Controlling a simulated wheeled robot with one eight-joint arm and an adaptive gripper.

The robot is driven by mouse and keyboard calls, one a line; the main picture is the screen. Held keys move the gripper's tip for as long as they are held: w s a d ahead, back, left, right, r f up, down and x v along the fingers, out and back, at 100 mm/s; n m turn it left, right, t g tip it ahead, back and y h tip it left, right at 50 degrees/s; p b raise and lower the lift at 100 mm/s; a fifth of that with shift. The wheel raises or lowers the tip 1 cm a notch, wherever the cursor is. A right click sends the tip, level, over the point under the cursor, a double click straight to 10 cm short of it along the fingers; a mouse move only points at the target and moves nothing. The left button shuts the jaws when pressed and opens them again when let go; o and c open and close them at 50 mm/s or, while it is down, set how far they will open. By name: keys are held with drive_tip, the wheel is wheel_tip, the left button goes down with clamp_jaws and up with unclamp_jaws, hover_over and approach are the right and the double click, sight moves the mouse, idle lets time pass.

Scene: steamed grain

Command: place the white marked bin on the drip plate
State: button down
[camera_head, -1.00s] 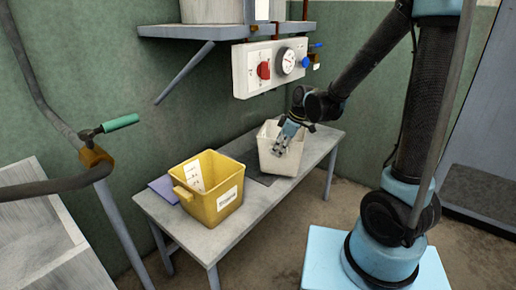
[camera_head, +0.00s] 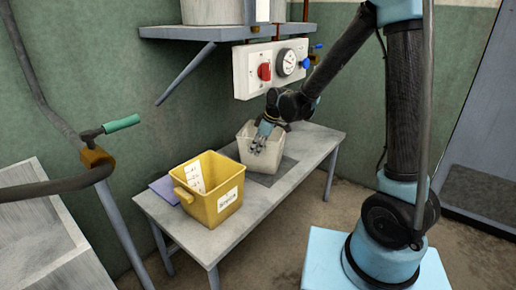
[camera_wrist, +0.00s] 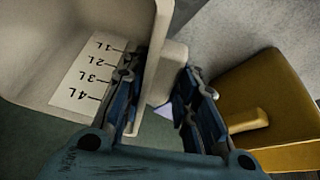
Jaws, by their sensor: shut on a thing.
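The white marked bin (camera_head: 262,155) is upright over the left part of the dark drip plate (camera_head: 287,167) on the grey table. Plate shows to the bin's right; I cannot tell whether its base touches the plate. In the wrist view, the bin (camera_wrist: 60,60) shows a litre scale inside. My gripper (camera_head: 262,140) reaches down at the bin's near side. In the wrist view, my gripper (camera_wrist: 158,95) has its fingers on both sides of the bin's wall and handle block, shut on it.
A yellow bin (camera_head: 212,192) stands on the table (camera_head: 190,235) to the left, beside a purple sheet (camera_head: 165,188). A control box with a red knob and gauge (camera_head: 275,68) hangs on the wall above. The table's right end is clear.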

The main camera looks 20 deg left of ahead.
drive_tip(key=c, duration=1.3)
unclamp_jaws()
drive_tip(key=shift+d+r, duration=0.1)
drive_tip(key=w+v, duration=0.1)
drive_tip(key=v, duration=1.1)
drive_tip(key=s+d+r+m+h, duration=0.15)
drive_tip(key=d+m, duration=0.25)
drive_tip(key=d, duration=1)
drive_tip(key=s+d+f+m+h, duration=0.1)
drive_tip(key=s+d+f+m, duration=0.2)
drive_tip(key=s+d, duration=0.3)
drive_tip(key=s+d+f+m+t+h, duration=0.1)
drive_tip(key=s+d+m, duration=0.4)
drive_tip(key=d, duration=0.7)
drive_tip(key=s+d+f+m+h, duration=0.1)
drive_tip(key=s+d+f+m, duration=0.3)
drive_tip(key=d, duration=0.5)
drive_tip(key=shift+s+f+m, duration=0.2)
drive_tip(key=shift+s+m, duration=0.3)
drive_tip(key=shift+s, duration=0.15)
drive_tip(key=shift+s+f+m, duration=0.15)
drive_tip(key=shift+s+m, duration=0.35)
drive_tip(key=shift+s, duration=0.2)
